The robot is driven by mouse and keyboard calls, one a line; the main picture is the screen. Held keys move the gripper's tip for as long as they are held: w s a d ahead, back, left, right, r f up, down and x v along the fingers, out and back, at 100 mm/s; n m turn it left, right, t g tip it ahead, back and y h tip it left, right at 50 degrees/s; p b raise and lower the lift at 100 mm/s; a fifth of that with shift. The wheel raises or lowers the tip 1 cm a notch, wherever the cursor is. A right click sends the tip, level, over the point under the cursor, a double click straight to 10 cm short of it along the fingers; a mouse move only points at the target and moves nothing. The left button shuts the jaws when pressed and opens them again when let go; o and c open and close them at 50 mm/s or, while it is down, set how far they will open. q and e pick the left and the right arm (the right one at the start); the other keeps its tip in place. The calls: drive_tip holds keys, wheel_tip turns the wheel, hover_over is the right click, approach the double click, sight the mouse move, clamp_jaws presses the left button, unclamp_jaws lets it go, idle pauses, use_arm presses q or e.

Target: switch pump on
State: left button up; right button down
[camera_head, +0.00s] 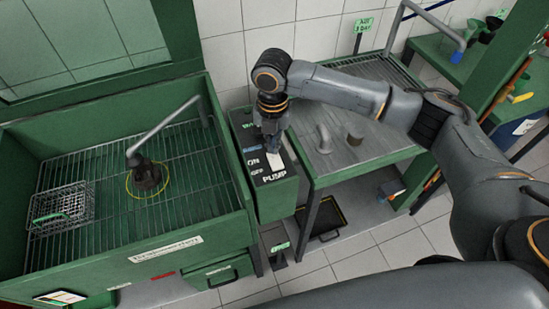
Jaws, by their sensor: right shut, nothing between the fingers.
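The pump switch box (284,193) is green with a dark top panel marked ON, OFF and PUMP. It stands between the green wash basin and the metal-topped bench. A pale rocker switch (275,160) sits on the panel beside the ON and OFF words. My right gripper (273,150) is shut and empty, pointing down at the far end of the rocker. It appears at or just above the switch; I cannot tell whether they touch. The gripper hides part of the rocker and the panel behind it. My left gripper is not in view.
The wash basin (150,246) at left has a grille floor, a wire basket (62,208) and a spout over a dark part (146,178) inside a yellow ring. The metal-topped bench (368,151) at right carries pipe-like pieces.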

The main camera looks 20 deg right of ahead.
drive_tip(key=shift+f+b, duration=0.3)
drive_tip(key=shift+f, duration=0.8)
idle(0.7)
wheel_tip(320, 180, up, 7)
drive_tip(key=p, duration=0.8)
drive_tip(key=shift+r, duration=0.1)
idle(0.5)
